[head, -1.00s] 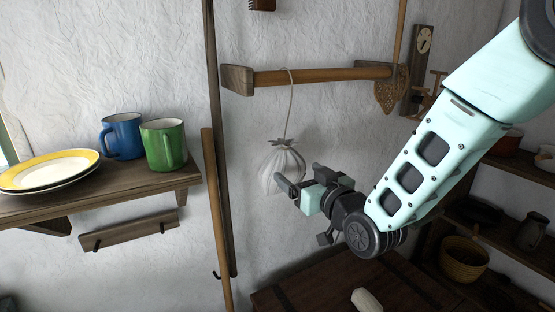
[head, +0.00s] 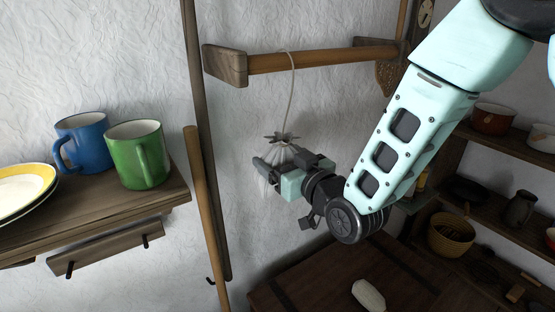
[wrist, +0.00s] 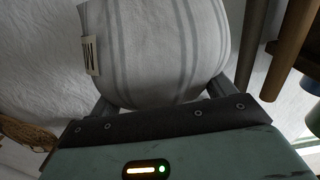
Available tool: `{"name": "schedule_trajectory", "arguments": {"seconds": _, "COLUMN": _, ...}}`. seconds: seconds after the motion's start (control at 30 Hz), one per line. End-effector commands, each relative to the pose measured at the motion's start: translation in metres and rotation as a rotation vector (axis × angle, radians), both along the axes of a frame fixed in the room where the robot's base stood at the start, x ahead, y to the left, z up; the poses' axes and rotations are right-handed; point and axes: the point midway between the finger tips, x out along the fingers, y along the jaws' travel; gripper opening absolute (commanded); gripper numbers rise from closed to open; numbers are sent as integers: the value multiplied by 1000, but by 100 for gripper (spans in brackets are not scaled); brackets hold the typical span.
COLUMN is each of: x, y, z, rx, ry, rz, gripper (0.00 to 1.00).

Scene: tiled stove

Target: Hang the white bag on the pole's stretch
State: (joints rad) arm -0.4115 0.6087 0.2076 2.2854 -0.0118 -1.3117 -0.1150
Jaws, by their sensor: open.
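The white bag (head: 285,153) hangs by a thin cord (head: 291,95) looped over the wooden pole (head: 325,58). Its gathered top shows in the head view; my gripper hides much of its body. My gripper (head: 283,166) is open at the bag, below the pole. In the wrist view the striped bag (wrist: 155,50), with a small tag, fills the space in front of the palm, between the grey fingers. I cannot tell whether the fingers touch it.
A shelf (head: 105,215) at left holds a blue mug (head: 82,143), a green mug (head: 138,155) and plates (head: 25,188). Upright wooden poles (head: 205,190) stand between shelf and bag. A wooden chest (head: 320,285) lies below. Shelves with pots and a basket (head: 451,233) are at right.

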Motion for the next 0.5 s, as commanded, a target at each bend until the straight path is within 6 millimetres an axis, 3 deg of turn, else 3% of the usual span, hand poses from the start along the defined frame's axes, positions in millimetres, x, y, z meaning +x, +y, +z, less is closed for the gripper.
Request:
{"name": "schedule_trajectory", "arguments": {"seconds": 0.23, "x": 0, "y": 0, "z": 0, "rx": 0, "ry": 0, "rz": 0, "gripper": 82}}
{"name": "schedule_trajectory", "arguments": {"seconds": 0.27, "x": 0, "y": 0, "z": 0, "rx": 0, "ry": 0, "rz": 0, "gripper": 79}}
{"name": "schedule_trajectory", "arguments": {"seconds": 0.37, "x": 0, "y": 0, "z": 0, "rx": 0, "ry": 0, "rz": 0, "gripper": 54}}
{"name": "schedule_trajectory", "arguments": {"seconds": 0.5, "x": 0, "y": 0, "z": 1, "rx": 2, "ry": -2, "rz": 0, "gripper": 54}}
